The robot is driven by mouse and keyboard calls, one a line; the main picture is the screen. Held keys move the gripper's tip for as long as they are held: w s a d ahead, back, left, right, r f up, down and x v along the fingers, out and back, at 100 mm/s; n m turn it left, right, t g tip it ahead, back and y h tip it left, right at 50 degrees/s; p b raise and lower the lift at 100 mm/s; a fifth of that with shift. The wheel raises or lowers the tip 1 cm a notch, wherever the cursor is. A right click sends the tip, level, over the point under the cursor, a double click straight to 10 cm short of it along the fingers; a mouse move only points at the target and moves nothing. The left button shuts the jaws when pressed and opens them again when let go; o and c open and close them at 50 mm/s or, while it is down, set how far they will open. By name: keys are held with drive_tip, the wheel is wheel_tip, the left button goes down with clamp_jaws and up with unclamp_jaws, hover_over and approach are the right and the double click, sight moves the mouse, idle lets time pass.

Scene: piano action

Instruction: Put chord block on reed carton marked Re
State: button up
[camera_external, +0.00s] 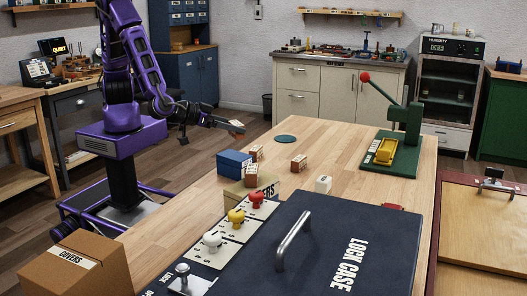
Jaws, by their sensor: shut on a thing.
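My gripper (230,123) reaches in from the left and is shut on a small tan block (238,128), seemingly the chord block. It is held in the air near the table's far left edge, clear of everything. Small brown cartons with pale labels stand on the table: one (257,152) behind the blue box, one (249,168) at its right side, and one (298,162) alone farther right. Their markings are too small to read, so I cannot tell which is marked Re. The gripper hides part of the held block.
A white block (323,184), a green lever press (400,160) and a large dark lock case (330,235) occupy the table (345,145).

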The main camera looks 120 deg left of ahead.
drive_tip(key=s+a+n+g+y, duration=0.2)
drive_tip(key=s+a+n+g, duration=0.15)
drive_tip(key=a, duration=0.25)
hover_over(230, 157)
drive_tip(key=shift+m, duration=0.25)
drive_tip(key=f, duration=0.2)
drive_tip(key=a+f, duration=0.1)
drive_tip(key=f, duration=0.1)
drive_tip(key=shift+f+b, duration=0.3)
drive_tip(key=shift+b, duration=0.1)
drive_tip(key=shift+d+f+b, duration=0.1)
drive_tip(key=shift+f+b, duration=0.35)
drive_tip(key=shift+f, duration=1.8)
drive_tip(key=shift+f, duration=0.1)
drive_tip(key=o, duration=1.1)
drive_tip(key=shift+s+d+r+t, duration=0.1)
drive_tip(key=shift+d+r+t, duration=0.15)
drive_tip(key=shift+d+r, duration=0.05)
drive_tip(key=p+v, duration=0.1)
drive_tip(key=v, duration=1)
drive_tip(key=shift+p, duration=0.3)
drive_tip(key=shift+d, duration=0.15)
